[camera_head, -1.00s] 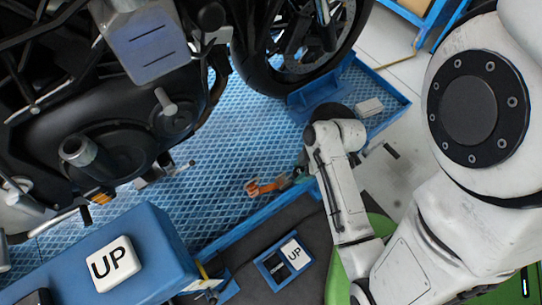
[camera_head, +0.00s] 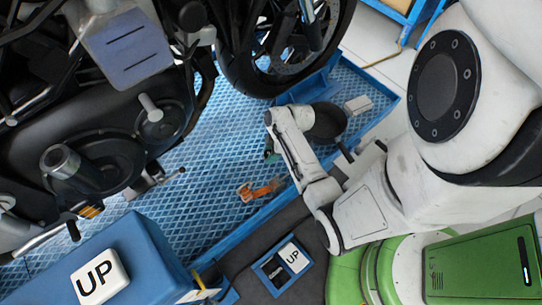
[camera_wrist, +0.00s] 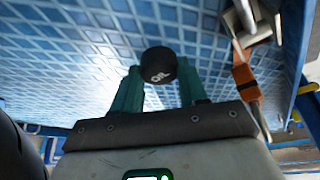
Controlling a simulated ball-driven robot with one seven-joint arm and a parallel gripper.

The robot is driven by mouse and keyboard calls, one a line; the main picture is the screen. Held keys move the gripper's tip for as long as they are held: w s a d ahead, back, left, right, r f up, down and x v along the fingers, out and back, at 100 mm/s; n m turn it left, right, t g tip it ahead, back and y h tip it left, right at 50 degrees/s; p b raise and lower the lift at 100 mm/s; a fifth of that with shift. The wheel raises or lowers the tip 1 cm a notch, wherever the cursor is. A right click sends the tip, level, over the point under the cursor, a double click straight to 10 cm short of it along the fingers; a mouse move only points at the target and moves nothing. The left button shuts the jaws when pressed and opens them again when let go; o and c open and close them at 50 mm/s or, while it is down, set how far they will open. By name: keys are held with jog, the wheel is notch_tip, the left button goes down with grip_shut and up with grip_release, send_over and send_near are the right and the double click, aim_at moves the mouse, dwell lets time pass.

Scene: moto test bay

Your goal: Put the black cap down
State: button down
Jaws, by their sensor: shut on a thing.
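The black cap (camera_wrist: 158,66) is round with white lettering on its face. In the wrist view it sits between the two green fingers of my gripper (camera_wrist: 160,88), which is shut on it. Behind it in that view is the blue lattice-patterned platform (camera_wrist: 60,45). In the head view my gripper (camera_head: 270,152) shows only as a small green part at the end of my arm, above the blue platform (camera_head: 215,160). The cap cannot be made out in the head view.
An orange strap (camera_head: 258,190) lies on the platform near its raised edge; it also shows in the wrist view (camera_wrist: 246,80). A motorcycle (camera_head: 110,110) stands at the left. A blue box with a white UP block (camera_head: 100,277) and a small blue tray (camera_head: 262,272) are in front.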

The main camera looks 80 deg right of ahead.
jog(key=shift+f, duration=1.25)
jog(key=shift+a+f, duration=0.1)
jog(key=shift+f+b, duration=0.1)
jog(key=shift+b, duration=0.2)
jog(key=c, duration=0.6)
grip_release()
